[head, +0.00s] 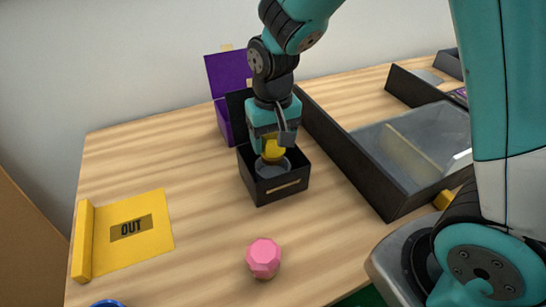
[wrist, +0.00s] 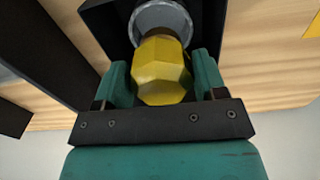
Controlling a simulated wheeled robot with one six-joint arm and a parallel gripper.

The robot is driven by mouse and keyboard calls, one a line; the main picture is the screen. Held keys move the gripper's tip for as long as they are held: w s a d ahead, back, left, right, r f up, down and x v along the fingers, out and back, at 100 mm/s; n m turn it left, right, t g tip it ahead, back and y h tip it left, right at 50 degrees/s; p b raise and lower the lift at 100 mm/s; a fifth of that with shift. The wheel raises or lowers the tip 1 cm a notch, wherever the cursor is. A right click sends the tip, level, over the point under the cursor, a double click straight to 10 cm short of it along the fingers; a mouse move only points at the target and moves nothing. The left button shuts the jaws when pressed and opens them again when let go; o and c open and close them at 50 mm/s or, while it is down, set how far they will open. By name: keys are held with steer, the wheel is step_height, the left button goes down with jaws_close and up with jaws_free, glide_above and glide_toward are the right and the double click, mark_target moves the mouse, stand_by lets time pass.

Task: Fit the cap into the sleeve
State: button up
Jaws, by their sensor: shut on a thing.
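My gripper (head: 272,142) is shut on a yellow faceted cap (head: 273,154), held over a small black open box (head: 278,189). In the wrist view the yellow cap (wrist: 161,72) sits between the two teal fingers. A round grey metal sleeve (head: 270,168) stands inside the black box, and its rim (wrist: 160,12) shows just beyond the cap in the wrist view. The cap's far end overlaps the sleeve's opening in the picture. I cannot tell whether it is inside it or just above. The gripper hides part of the box's back.
A pink faceted piece (head: 263,257) lies on the table in front of the box. A yellow OUT mat (head: 150,252) lies at left. A purple open-lidded box (head: 229,74) stands behind. A long dark tray (head: 364,180) lies close at right. The table between mat and box is clear.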

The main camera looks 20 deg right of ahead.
mark_target(273, 159)
steer(key=shift+f, duration=2.6)
steer(key=shift+f, duration=0.1)
steer(key=shift+f+b, duration=0.25)
steer(key=shift+b, duration=0.1)
steer(key=o, duration=0.9)
steer(key=shift+o, duration=0.2)
steer(key=shift+r, duration=0.15)
